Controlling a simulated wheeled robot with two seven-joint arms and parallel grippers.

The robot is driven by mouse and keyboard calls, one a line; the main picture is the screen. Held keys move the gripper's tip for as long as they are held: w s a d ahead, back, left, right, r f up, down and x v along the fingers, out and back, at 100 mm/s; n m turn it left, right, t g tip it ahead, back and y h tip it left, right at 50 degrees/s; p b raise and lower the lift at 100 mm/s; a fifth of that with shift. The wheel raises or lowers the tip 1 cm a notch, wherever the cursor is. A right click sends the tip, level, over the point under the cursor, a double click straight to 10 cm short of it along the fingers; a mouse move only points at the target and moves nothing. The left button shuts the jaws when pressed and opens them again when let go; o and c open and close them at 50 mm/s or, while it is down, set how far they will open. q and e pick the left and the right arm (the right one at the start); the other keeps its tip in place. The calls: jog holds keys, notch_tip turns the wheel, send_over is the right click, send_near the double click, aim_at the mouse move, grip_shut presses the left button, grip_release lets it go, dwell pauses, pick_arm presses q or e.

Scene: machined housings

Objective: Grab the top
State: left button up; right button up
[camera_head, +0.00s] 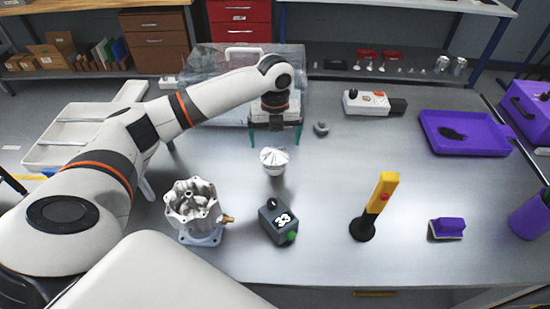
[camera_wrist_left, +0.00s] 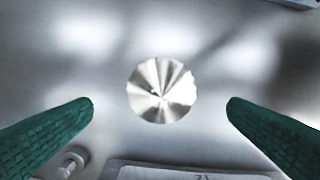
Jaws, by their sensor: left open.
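The top, a round silver metal piece with a faceted conical upper face (camera_head: 274,158), stands on the grey table just in front of my left gripper (camera_head: 275,141). My left gripper is open and empty, with its green fingers pointing down. In the left wrist view the top (camera_wrist_left: 161,90) shows centred between the two spread fingertips (camera_wrist_left: 160,108), apart from both. A silver machined housing (camera_head: 193,207) with an open, lobed upper end and a brass fitting stands on a blue-grey base at the left front. My right gripper is not in view.
A dark box with a green knob (camera_head: 277,222) is right of the housing. A yellow handle on a black base (camera_head: 375,207), a purple-topped block (camera_head: 447,229) and a purple tray (camera_head: 465,146) lie further right. A clear bin (camera_head: 220,68) stands behind.

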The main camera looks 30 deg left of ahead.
aim_at(274, 152)
pick_arm(q)
jog(key=shift+f, duration=0.6)
jog(key=shift+w+f, duration=0.1)
jog(key=shift+f, duration=0.55)
jog(key=f, duration=0.1)
jog(key=f+p, duration=0.1)
jog(key=f, duration=0.2)
jog(key=shift+s+f+p, duration=0.15)
jog(key=shift+s+p, duration=0.2)
jog(key=shift+f, duration=0.35)
jog(key=shift+w, duration=0.1)
jog(key=shift+c, duration=0.6)
jog(key=shift+r, duration=0.1)
jog(key=c, duration=1.1)
